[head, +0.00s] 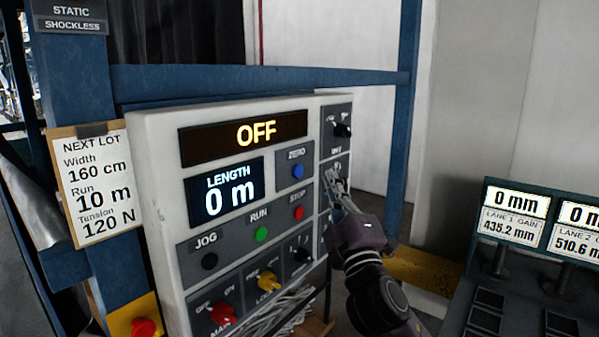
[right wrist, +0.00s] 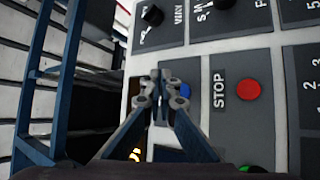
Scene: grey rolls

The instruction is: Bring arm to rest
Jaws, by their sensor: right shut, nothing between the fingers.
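My right gripper (head: 334,184) is shut and empty in front of the right column of the white control panel (head: 160,150). It covers part of a switch plate there. In the right wrist view its closed fingertips (right wrist: 162,84) lie over the panel, in front of the blue ZERO button (right wrist: 187,91), which they partly hide. The red STOP button (right wrist: 248,90) is to their right. I cannot tell whether the fingers touch the panel. The panel's upper display (head: 257,133) reads OFF, and the length display (head: 228,194) reads 0 m. My left gripper is not in view.
A blue frame post (head: 404,120) and crossbar (head: 260,79) stand behind the panel. A lot card (head: 96,182) hangs at left, above a red knob (head: 143,327) on a yellow plate. A console with gauge displays (head: 515,201) stands at right. Open floor is barely visible.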

